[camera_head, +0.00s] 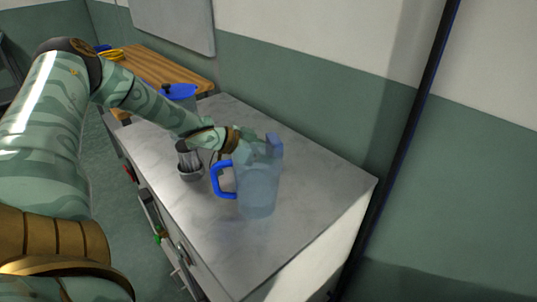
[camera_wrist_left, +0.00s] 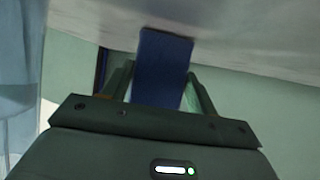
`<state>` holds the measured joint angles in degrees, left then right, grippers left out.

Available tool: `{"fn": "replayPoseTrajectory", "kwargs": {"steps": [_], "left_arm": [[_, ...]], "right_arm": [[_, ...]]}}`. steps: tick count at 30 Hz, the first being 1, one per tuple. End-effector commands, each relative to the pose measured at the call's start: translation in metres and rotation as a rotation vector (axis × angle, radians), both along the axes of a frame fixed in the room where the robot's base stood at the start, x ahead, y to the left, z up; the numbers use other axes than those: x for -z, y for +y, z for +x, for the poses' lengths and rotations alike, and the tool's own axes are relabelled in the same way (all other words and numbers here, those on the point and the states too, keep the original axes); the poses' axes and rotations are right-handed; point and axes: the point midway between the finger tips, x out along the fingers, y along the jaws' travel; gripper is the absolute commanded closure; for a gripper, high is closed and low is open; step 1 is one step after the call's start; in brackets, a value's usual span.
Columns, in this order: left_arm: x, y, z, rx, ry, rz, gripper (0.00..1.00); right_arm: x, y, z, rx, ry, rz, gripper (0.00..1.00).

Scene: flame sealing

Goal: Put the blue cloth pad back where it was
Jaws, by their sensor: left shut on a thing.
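The blue cloth pad (camera_wrist_left: 162,68) is held between the two fingers of my left gripper (camera_wrist_left: 160,84) in the left wrist view. Its far end is at or close to the pale worktop; I cannot tell whether it touches. In the head view my left arm reaches over the worktop from the left, and its gripper (camera_head: 250,143) is just behind the clear jug (camera_head: 257,190) with the blue handle. The jug partly hides the gripper, and I cannot clearly make out the pad there. My right gripper is not in view.
The grey marbled worktop (camera_head: 315,190) is clear right of the jug. A small metal pot with dark grey contents (camera_head: 190,165) stands left of the jug. A blue-lidded container (camera_head: 180,91) is behind my forearm. A wooden bench (camera_head: 160,66) stands beyond, and a wall runs along the back.

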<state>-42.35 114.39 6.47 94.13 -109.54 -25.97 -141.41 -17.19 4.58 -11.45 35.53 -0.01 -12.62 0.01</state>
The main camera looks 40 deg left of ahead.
Motion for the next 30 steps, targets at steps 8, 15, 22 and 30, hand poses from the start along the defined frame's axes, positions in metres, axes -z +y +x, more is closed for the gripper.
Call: {"fn": "replayPoseTrajectory", "kwargs": {"steps": [8,15,22,30], "left_arm": [[0.001,0.0,0.001,0.0,-0.002,0.0,0.67],[0.001,0.0,0.001,0.001,-0.003,0.0,0.2],[-0.001,0.0,0.0,0.001,-0.003,0.0,0.2],[-0.035,0.017,-0.031,-0.001,-0.013,-0.001,0.2]], "right_arm": [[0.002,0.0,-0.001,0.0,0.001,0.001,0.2],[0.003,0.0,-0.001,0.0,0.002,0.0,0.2],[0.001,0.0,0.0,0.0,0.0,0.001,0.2],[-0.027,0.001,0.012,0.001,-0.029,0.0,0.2]]}}
